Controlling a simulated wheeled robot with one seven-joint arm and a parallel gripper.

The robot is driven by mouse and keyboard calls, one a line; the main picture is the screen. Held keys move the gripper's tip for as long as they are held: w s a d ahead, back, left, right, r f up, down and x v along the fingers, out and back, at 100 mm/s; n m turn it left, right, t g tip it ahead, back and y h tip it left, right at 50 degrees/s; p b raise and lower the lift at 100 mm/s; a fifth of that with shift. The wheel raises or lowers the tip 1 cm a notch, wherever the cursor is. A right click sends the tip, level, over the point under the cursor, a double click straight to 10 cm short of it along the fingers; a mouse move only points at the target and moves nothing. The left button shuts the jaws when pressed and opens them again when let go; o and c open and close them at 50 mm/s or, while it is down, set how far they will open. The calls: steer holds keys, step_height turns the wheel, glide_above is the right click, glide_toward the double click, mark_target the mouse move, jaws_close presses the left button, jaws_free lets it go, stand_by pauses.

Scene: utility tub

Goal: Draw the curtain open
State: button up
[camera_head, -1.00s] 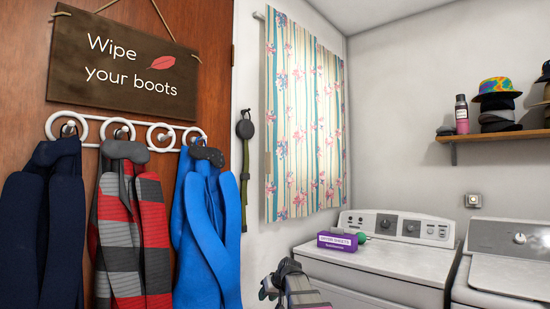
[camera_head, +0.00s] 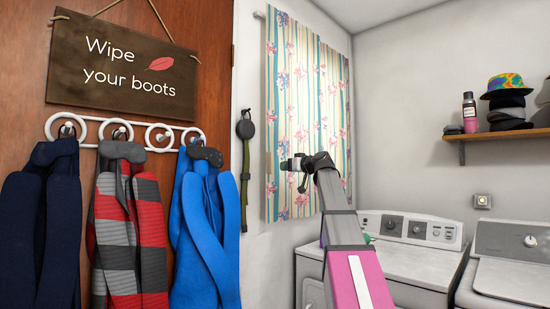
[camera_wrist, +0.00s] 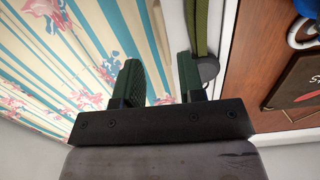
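The curtain (camera_head: 306,105) hangs on the wall, with coloured stripes and pink and blue flowers, and spans the rod's visible length. My gripper (camera_head: 284,165) is raised in front of its left part in the head view. In the wrist view, my gripper (camera_wrist: 160,76) has its two dark green fingers apart. The striped curtain (camera_wrist: 70,50) fills the left of that view, and its edge runs up between the fingers. I cannot tell whether the fingers touch the cloth. My arm hides part of the curtain's lower right.
A curtain rod end (camera_head: 259,14) shows at the top left. A green strap (camera_head: 245,175) hangs on the wall left of the curtain. Jackets hang on a white hook rack (camera_head: 122,130). A washer (camera_head: 415,235) stands below right, and a shelf (camera_head: 500,135) holds hats.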

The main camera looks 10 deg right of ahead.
step_height(320, 180, up, 4)
steer(key=r, duration=0.1)
steer(key=shift+n+t, duration=0.3)
steer(key=x, duration=0.9)
steer(key=shift+w+a+f, duration=0.25)
jaws_close()
